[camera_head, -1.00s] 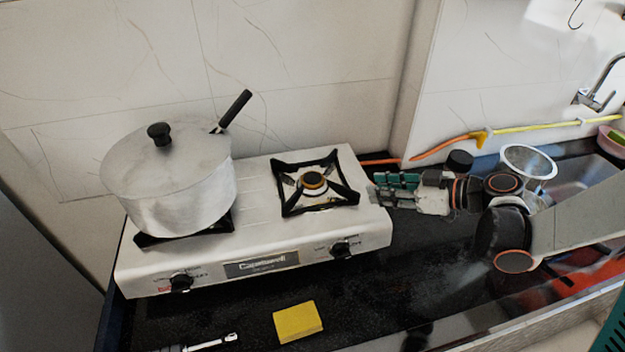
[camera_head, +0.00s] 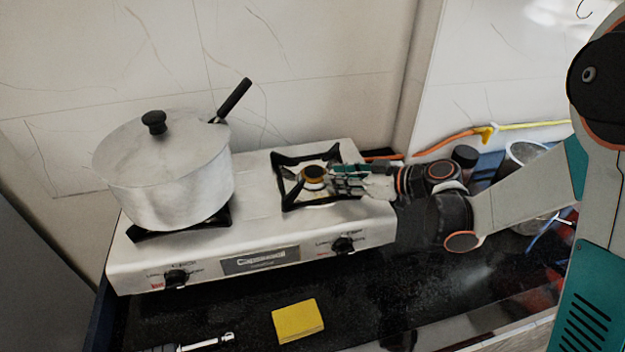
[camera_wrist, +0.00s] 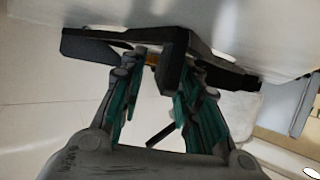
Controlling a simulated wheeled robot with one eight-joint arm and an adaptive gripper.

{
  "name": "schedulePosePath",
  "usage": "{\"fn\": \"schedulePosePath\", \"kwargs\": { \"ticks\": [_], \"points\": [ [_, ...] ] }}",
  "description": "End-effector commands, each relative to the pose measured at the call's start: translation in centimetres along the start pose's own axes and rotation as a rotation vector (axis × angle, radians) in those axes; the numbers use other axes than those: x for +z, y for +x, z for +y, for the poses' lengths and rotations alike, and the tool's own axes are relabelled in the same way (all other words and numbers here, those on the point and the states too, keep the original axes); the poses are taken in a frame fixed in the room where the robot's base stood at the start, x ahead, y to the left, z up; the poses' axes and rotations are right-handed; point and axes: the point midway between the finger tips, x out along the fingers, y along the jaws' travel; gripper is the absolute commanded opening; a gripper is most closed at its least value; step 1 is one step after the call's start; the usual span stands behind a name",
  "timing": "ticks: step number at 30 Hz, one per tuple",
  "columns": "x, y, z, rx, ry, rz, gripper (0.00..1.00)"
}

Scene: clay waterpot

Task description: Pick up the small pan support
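The small pan support (camera_head: 278,181) is a black square frame with inward prongs, seated around the right burner (camera_head: 314,176) of the white stove. My gripper (camera_head: 333,178) reaches in from the right, its fingers over the right side of the support and hiding part of it. In the wrist view my gripper (camera_wrist: 164,58) has its two teal-padded fingers apart, with a black bar of the pan support (camera_wrist: 172,75) between them. The bar looks nearer the right finger; I cannot tell whether it touches. Gaps show, so the gripper looks open.
A lidded metal pot (camera_head: 165,180) stands on the left burner, its black handle pointing up right. A yellow sponge (camera_head: 298,321) lies on the dark counter in front of the stove. The tiled wall is close behind. A strainer and a dark cup (camera_head: 465,156) stand at right.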

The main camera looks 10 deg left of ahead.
Motion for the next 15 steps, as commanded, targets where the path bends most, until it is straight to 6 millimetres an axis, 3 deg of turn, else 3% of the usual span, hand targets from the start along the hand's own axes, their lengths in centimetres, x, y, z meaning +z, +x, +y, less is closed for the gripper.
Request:
{"fn": "schedulePosePath", "kwargs": {
  "ticks": [7,11,15],
  "points": [
    [-0.05,0.29,0.02,0.001,0.0,0.001,0.3],
    [-0.05,0.31,0.01,0.001,0.0,0.001,0.03],
    [-0.05,0.36,-0.02,0.001,0.0,0.0,0.0]
  ]
}}
